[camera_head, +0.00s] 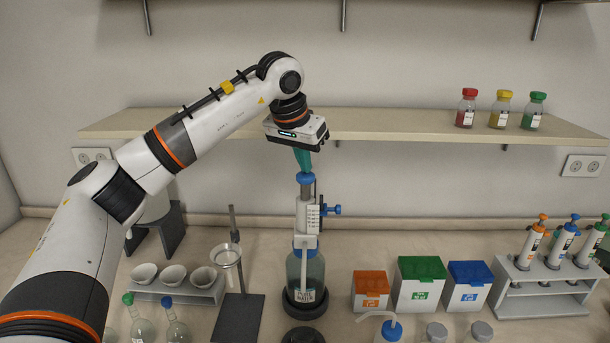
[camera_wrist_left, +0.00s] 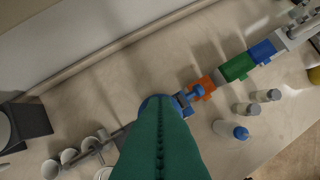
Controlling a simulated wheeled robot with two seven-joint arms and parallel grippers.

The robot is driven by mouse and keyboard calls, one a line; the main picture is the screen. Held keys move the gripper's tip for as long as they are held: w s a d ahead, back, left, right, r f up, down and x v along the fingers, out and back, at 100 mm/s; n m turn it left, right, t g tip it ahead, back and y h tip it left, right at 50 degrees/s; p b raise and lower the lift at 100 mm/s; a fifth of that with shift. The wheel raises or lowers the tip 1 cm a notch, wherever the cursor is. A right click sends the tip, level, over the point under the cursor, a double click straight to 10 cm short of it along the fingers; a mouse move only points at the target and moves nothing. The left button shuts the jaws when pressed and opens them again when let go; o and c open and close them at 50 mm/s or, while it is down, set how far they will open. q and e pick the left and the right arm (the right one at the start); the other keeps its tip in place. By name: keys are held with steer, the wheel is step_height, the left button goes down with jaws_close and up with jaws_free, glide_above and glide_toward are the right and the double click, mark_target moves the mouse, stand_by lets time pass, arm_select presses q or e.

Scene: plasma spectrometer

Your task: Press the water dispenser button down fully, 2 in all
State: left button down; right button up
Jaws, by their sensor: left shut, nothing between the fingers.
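The water dispenser (camera_head: 307,225) stands upright on the bench in the head view, a white pump body on a clear bottle (camera_head: 306,270) with a label. Its blue button (camera_head: 305,178) is at the top. My left gripper (camera_head: 304,162) is shut and empty, its green fingers pointing down right above the button; tips and button seem to touch, but I cannot be sure. In the left wrist view, the green fingers (camera_wrist_left: 160,140) cover most of the dispenser, and a blue rim of it (camera_wrist_left: 150,103) shows past them. My right gripper is not in view.
Orange (camera_head: 371,288), green (camera_head: 420,282) and blue (camera_head: 468,284) boxes stand right of the dispenser. A stand with a ring (camera_head: 235,270) and white bowls (camera_head: 173,275) are left. A pipette rack (camera_head: 545,285) is far right. A wall shelf (camera_head: 400,125) runs behind my left wrist.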

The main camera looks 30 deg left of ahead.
mark_target(304, 175)
arm_select(q)
steer(key=shift+f, duration=0.25)
steer(key=shift+f+b, duration=0.55)
steer(key=shift+f, duration=1.35)
steer(key=shift+r, duration=0.1)
steer(key=shift+r+p, duration=2.35)
steer(key=shift+r, duration=0.4)
steer(key=shift+f, duration=0.2)
stand_by(1.3)
